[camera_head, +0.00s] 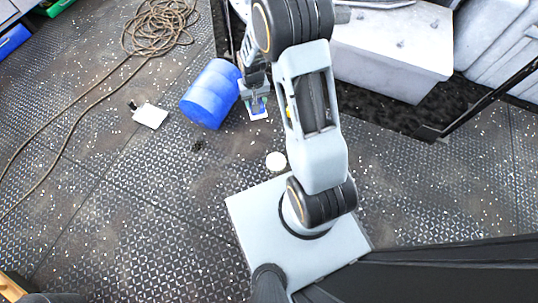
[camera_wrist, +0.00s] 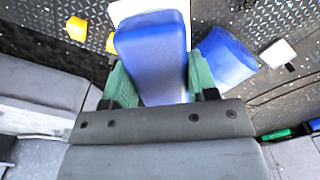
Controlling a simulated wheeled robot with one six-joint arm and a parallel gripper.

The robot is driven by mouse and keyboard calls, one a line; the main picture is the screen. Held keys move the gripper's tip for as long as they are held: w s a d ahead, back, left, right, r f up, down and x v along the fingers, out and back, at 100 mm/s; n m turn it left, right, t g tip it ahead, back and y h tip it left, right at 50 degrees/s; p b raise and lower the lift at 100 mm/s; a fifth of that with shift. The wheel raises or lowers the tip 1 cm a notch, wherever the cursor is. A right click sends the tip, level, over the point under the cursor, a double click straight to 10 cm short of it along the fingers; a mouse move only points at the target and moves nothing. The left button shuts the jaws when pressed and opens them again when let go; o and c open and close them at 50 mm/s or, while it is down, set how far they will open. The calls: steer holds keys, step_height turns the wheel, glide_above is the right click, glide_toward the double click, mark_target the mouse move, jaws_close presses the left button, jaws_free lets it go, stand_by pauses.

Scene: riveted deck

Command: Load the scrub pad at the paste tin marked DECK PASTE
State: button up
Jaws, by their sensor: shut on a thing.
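My gripper (camera_head: 255,99) hangs beside a blue drum. In the wrist view its two green fingers (camera_wrist: 160,82) are shut on a blue block with rounded corners, which looks like the scrub pad (camera_wrist: 152,45). Something flat and white (camera_wrist: 125,9) shows behind the pad; it also shows below the gripper in the head view (camera_head: 259,114). I cannot tell whether it touches the pad. A small round white thing (camera_head: 276,161) lies near my base. No DECK PASTE marking is legible, so I cannot tell which thing is the paste tin.
The blue drum (camera_head: 211,93) lies just left of the gripper. A white square with a black part (camera_head: 150,116) lies farther left. A coiled rope (camera_head: 158,27) lies at the back. Yellow things (camera_wrist: 77,28) show in the wrist view. The deck at lower left is mostly clear.

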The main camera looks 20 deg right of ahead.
steer(key=s+d+f+m+b, duration=0.1)
steer(key=d+f+m, duration=0.1)
steer(key=f, duration=0.8)
steer(key=d+f+m+b, duration=0.1)
steer(key=d+f+m, duration=0.1)
steer(key=f, duration=0.8)
steer(key=m+b, duration=0.4)
glide_above(276, 161)
step_height(276, 161, down, 18)
steer(key=shift+f, duration=0.2)
steer(key=shift+f+b, duration=1.05)
steer(key=shift+f, duration=0.15)
steer(key=shift+f+b, duration=0.6)
steer(key=shift+b, duration=0.05)
steer(key=shift+r, duration=0.1)
step_height(276, 161, up, 7)
steer(key=p, duration=0.5)
steer(key=shift+s+a+n, duration=0.1)
steer(key=shift+s+n, duration=0.2)
stand_by(0.3)
